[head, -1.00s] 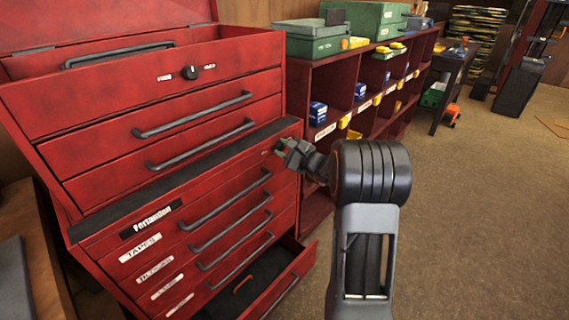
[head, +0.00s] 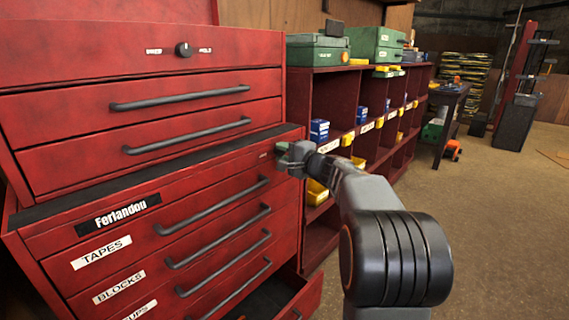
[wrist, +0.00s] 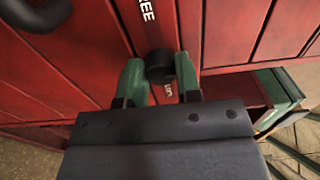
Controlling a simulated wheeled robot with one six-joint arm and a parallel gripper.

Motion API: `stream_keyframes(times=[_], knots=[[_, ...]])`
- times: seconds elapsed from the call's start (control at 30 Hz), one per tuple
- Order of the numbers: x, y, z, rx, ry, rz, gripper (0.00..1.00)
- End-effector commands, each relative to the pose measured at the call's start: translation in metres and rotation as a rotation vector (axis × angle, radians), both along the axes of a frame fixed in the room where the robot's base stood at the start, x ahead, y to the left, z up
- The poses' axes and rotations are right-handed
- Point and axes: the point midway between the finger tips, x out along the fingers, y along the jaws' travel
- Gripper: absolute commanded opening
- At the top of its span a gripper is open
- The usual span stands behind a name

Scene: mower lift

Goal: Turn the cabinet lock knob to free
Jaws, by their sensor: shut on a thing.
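The cabinet lock knob (wrist: 160,66) is a small dark round knob on the red cabinet's lower front. In the wrist view it sits between the two green fingertips of my gripper (wrist: 160,80), which is shut on it. The label FREE (wrist: 147,10) stands above the knob; a second label (wrist: 167,90) below it is partly hidden. In the head view my gripper (head: 291,156) is at the upper right corner of the lower cabinet (head: 272,165) and hides the knob there. The knob's exact turn angle cannot be told.
Another black knob (head: 184,50), between two labels, is on the upper chest. Drawer handles (head: 212,206) run left of my gripper. A bottom drawer (head: 295,300) stands partly open. A red shelf (head: 330,90) with bins is on the right; the floor (head: 490,210) beyond is clear.

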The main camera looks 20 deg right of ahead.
Motion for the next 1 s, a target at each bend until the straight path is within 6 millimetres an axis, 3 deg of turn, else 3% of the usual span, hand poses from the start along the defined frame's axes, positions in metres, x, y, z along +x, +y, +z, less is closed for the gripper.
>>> stream_keyframes(times=[0.6,0.63,0.9,1.0], knots=[[0.0,-0.0001,0.0009,-0.034,-0.017,0.0,0.08],[0.0,-0.0001,0.0009,-0.034,-0.017,0.0,0.32],[0.0,-0.0001,0.0004,-0.033,-0.016,0.0,0.57],[0.0,-0.0001,0.0003,-0.033,-0.015,0.0,0.57]])
